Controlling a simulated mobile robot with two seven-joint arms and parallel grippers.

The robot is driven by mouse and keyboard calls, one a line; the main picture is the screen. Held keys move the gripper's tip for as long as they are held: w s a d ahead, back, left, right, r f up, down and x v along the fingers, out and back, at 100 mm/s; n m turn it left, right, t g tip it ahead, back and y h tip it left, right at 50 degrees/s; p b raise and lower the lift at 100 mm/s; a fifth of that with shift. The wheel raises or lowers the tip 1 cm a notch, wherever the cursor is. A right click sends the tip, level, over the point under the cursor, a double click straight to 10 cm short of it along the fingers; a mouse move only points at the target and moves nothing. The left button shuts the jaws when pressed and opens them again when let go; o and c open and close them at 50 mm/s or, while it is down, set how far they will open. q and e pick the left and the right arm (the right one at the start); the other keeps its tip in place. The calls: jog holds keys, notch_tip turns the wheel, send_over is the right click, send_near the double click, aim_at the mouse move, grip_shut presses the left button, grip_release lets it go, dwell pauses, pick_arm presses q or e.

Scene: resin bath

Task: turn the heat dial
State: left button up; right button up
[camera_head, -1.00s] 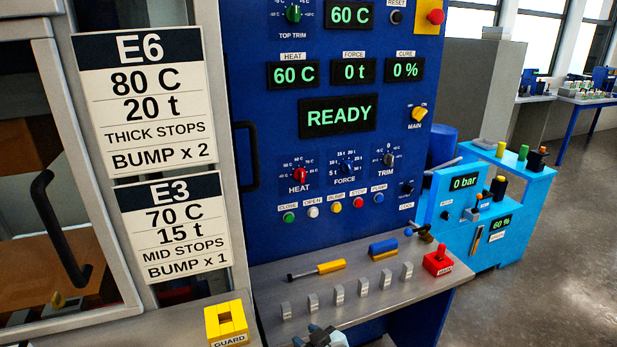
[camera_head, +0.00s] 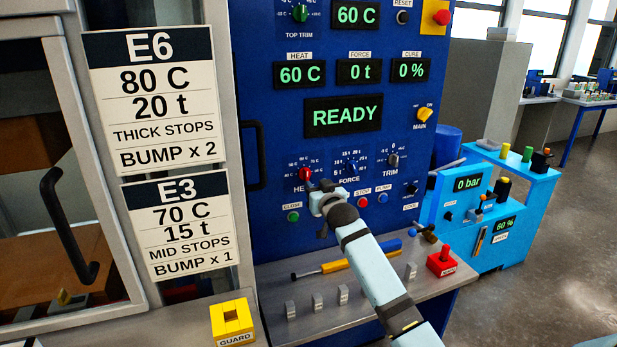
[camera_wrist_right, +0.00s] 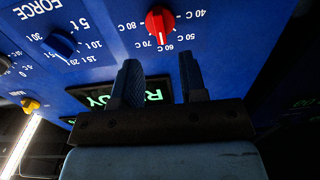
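The heat dial (camera_head: 306,174) is a small red knob on the blue control panel, partly covered at its lower edge by my right arm in the head view. It also shows in the right wrist view (camera_wrist_right: 159,22), with a white pointer mark near 60 on its scale. My right gripper (camera_wrist_right: 160,75) is open and empty. Its two dark fingers point towards the dial, which lies ahead of the gap between them. In the head view the right gripper (camera_head: 318,192) is just below the dial. The heat display (camera_head: 300,74) reads 60 C. My left gripper is out of view.
The blue force dial (camera_head: 351,167) and trim dial (camera_head: 393,159) sit right of the heat dial. Small push buttons line the panel below. A grey shelf (camera_head: 290,272) holds a yellow-handled tool (camera_head: 334,267), several metal blocks and a red switch (camera_head: 440,262).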

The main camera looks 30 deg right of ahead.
aim_at(307, 176)
jog(key=x, duration=0.7)
jog(key=shift+a, duration=0.1)
grip_shut()
